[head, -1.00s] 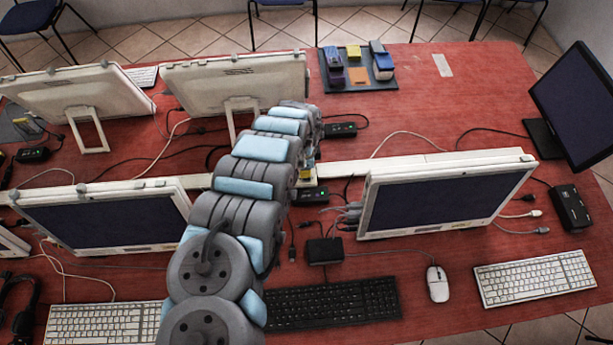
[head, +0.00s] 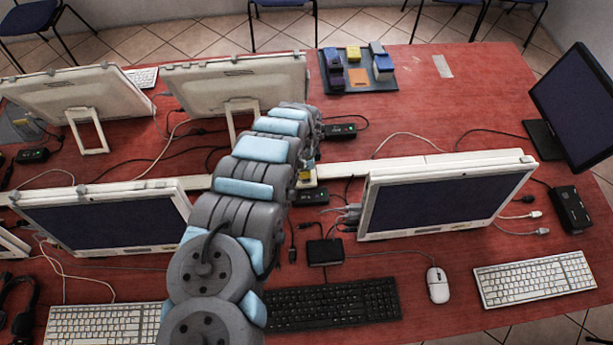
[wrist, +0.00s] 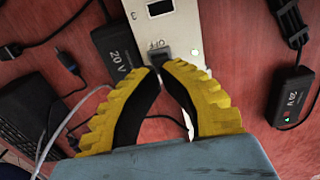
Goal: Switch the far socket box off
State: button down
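A pale socket box (wrist: 180,22) shows in the wrist view, with a dark socket opening, a dark rocker switch (wrist: 158,54) and the label "OFF" beside it. A small whitish round spot is on its right side. My gripper (wrist: 164,68) has yellow ribbed fingers with black inner faces; its tips are drawn together right at the switch, with nothing seen between them. Contact with the switch cannot be told. In the head view my gripper (head: 306,178) is small, over the white strip at the middle, and my arm hides much of that area.
A black 20 V adapter (wrist: 118,50) lies left of the box, with no light seen. Another adapter (wrist: 292,98) at right has a green light. Monitors flank the arm, including a white one (head: 440,195). Cables cross the red table (head: 450,100).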

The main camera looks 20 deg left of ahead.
jog(key=shift+f+b, duration=1.2)
jog(key=shift+f, duration=0.6)
dwell(1.5)
jog(key=shift+r, duration=0.2)
jog(key=shift+r+p, duration=3)
jog(key=shift+r, duration=0.4)
